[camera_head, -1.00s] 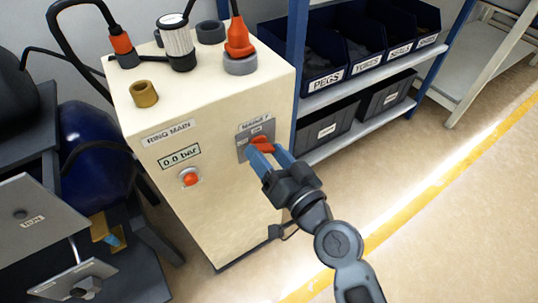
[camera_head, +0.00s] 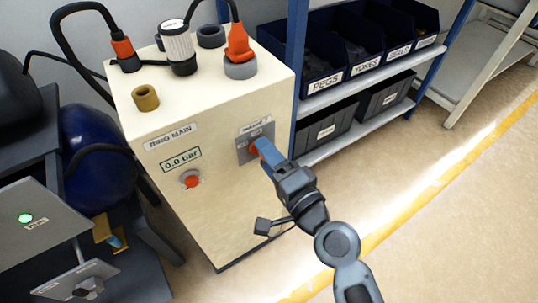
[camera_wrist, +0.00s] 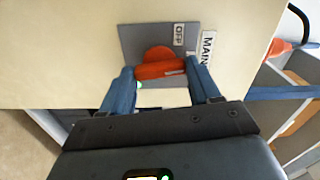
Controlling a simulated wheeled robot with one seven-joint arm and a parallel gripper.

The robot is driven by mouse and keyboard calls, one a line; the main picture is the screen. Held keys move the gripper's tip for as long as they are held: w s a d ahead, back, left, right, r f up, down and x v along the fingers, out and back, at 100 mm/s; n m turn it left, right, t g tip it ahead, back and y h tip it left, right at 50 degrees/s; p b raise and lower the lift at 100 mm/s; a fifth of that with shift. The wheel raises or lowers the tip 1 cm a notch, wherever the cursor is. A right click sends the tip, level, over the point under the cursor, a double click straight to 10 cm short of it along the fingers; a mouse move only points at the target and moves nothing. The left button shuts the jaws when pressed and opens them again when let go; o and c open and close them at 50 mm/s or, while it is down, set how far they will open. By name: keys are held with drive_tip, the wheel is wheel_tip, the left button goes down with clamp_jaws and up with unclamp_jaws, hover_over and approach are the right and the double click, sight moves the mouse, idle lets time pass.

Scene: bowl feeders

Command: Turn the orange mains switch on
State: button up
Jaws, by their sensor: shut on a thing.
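The orange mains switch (camera_wrist: 160,68) sits on a grey plate (camera_wrist: 135,35) on the front of the cream cabinet. My gripper (camera_wrist: 160,74) is shut on its handle, with one blue finger on each side. In the wrist view the handle lies across the picture, and an OFF label shows on the plate above its right end. In the head view my gripper (camera_head: 265,148) covers most of the orange switch (camera_head: 255,150). A green lamp (camera_head: 25,218) is lit on the grey panel at the left.
The cabinet (camera_head: 220,200) also carries a 0.0 bar display (camera_head: 181,160) and a red button (camera_head: 190,180). Plugs and sockets stand on top. A blue shelf rack with dark bins (camera_head: 325,85) is close on the right. The floor at right is open.

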drive_tip(key=shift+m, duration=0.9)
drive_tip(key=shift+f, duration=0.1)
drive_tip(key=o, duration=1.1)
drive_tip(key=shift+c, duration=0.2)
drive_tip(key=v, duration=0.7)
drive_tip(key=shift+s+d+b, duration=0.25)
drive_tip(key=shift+s+b, duration=0.1)
drive_tip(key=shift+b, duration=0.05)
